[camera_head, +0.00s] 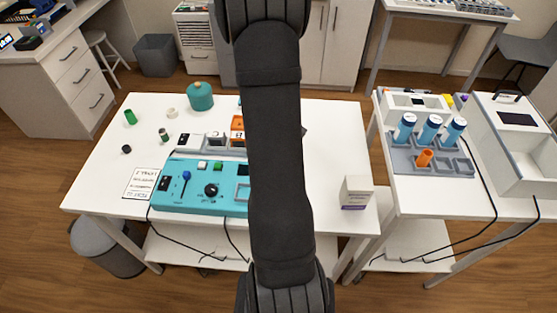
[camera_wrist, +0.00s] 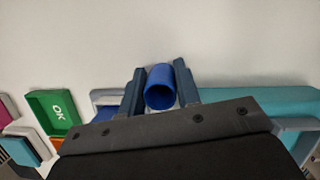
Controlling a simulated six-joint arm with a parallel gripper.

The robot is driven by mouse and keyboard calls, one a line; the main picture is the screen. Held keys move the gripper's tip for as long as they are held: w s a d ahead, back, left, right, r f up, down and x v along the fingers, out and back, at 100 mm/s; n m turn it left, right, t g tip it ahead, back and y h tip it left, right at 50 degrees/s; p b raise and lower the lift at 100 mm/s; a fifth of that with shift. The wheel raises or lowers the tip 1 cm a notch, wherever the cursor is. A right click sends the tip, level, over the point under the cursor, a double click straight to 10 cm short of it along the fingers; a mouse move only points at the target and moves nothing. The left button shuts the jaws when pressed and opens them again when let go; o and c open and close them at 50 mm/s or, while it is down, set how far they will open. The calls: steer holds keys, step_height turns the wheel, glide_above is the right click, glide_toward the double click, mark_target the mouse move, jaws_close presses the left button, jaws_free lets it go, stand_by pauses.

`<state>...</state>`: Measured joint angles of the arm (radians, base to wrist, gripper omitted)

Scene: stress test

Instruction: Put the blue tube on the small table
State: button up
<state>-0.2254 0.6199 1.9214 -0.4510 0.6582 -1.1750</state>
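In the wrist view, a blue tube (camera_wrist: 160,88) sits between the two fingers of my gripper (camera_wrist: 160,80), its open end facing the camera. Both fingers appear to touch its sides, so the gripper looks shut on it. The gripper and this tube are hidden behind my arm in the camera_head view. The small white table (camera_head: 430,199) stands at the right. On it is a grey rack (camera_head: 401,160) holding three blue-and-white cylinders (camera_head: 430,128) and an orange tube (camera_head: 424,157).
The larger white table (camera_head: 110,170) holds a teal control box (camera_head: 205,200), a teal pot (camera_head: 200,97), a green tube (camera_head: 130,117) and a white box (camera_head: 356,193). A gap separates the tables, and black cables hang down.

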steer(key=c, duration=0.5)
steer(key=shift+r, duration=0.5)
step_height(320, 180, up, 4)
steer(key=shift+d+f, duration=0.15)
steer(key=shift+f, duration=0.1)
steer(key=s+d+r, duration=0.5)
steer(key=d+r, duration=0.2)
steer(key=d, duration=0.3)
steer(key=w+a+f+m+g+y, duration=0.1)
steer(key=w+a+f+m, duration=0.1)
steer(key=w+m, duration=0.3)
steer(key=w+a+f+m+g, duration=0.1)
steer(key=w+f+m, duration=0.2)
steer(key=w+m, duration=0.2)
steer(key=w+a+f+m+g+y, duration=0.1)
steer(key=w+a+f+m, duration=0.1)
steer(key=w+m, duration=0.3)
steer(key=shift+w+a+f+m+g+y, duration=0.15)
steer(key=shift+w+a+f+m+g, duration=0.05)
steer(key=shift+m, duration=0.75)
steer(key=shift+w+a+f+m+g+y, duration=0.15)
steer(key=shift+w+m+g, duration=0.05)
steer(key=shift+m, duration=0.75)
steer(key=shift+w+a+f+m, duration=0.35)
steer(key=shift+w+m, duration=0.1)
steer(key=shift+m, duration=0.25)
